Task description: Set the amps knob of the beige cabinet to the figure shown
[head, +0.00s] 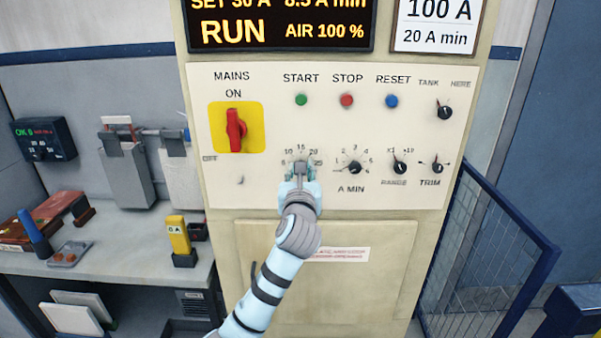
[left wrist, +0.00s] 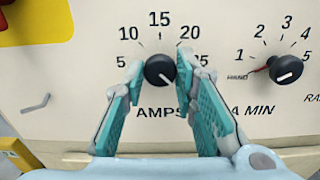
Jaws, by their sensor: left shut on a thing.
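The beige cabinet (head: 225,190) stands in the middle of the head view. Its amps knob is hidden behind my gripper there. In the left wrist view the amps knob (left wrist: 160,71) is black, with figures 5 to 25 visible around it. Its white line points to the lower right, below the 25, which a finger partly covers. My left gripper (head: 300,172) is shut on this knob, one teal finger on each side. The display (head: 280,22) above reads SET 30 A, RUN, AIR 100 %. A white card (head: 437,22) reads 100 A, 20 A min. My right gripper is not in view.
The A MIN knob (head: 354,168) is close right of my gripper, then the range (head: 400,167) and trim (head: 437,168) knobs. The red mains switch (head: 236,130) is up-left. A bench (head: 130,270) with a yellow meter (head: 178,235) reading 0 A is left; a blue-framed mesh fence (head: 485,250) is right.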

